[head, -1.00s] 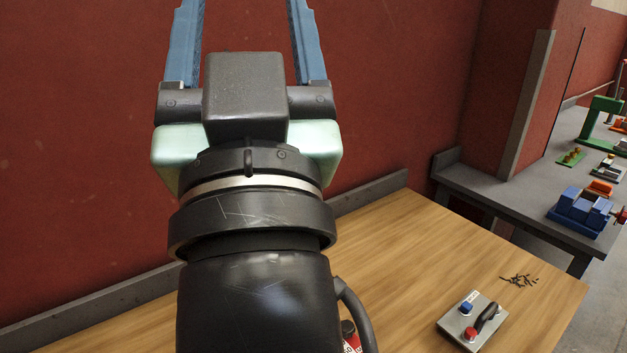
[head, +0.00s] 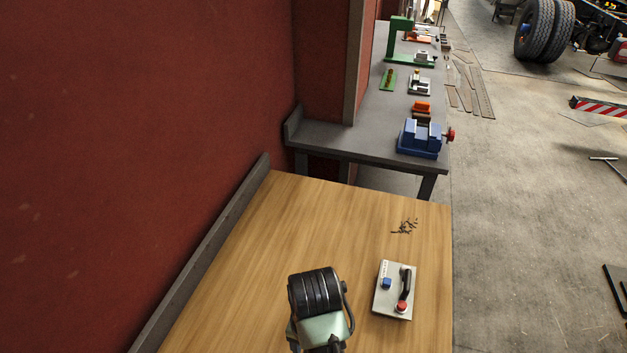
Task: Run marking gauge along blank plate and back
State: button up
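A pale grey plate-like box (head: 383,305) lies on the wooden table near its right edge. On it are a blue block (head: 387,283), a black curved handle (head: 406,283) and a red knob (head: 401,306). I cannot tell whether any of these is the marking gauge or the blank plate. A black and mint-green part of my arm shows at the bottom, left of the box. My gripper's fingers are not in view.
The wooden table (head: 270,260) is mostly bare, with small dark bits (head: 404,227) near its far right. A grey bench (head: 335,136) beyond holds a blue vise (head: 420,140), a green press-like stand (head: 397,45) and small fixtures.

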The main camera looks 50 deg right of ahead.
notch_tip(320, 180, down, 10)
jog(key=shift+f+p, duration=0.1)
jog(key=shift+p, duration=0.6)
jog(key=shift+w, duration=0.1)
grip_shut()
dwell(0.9)
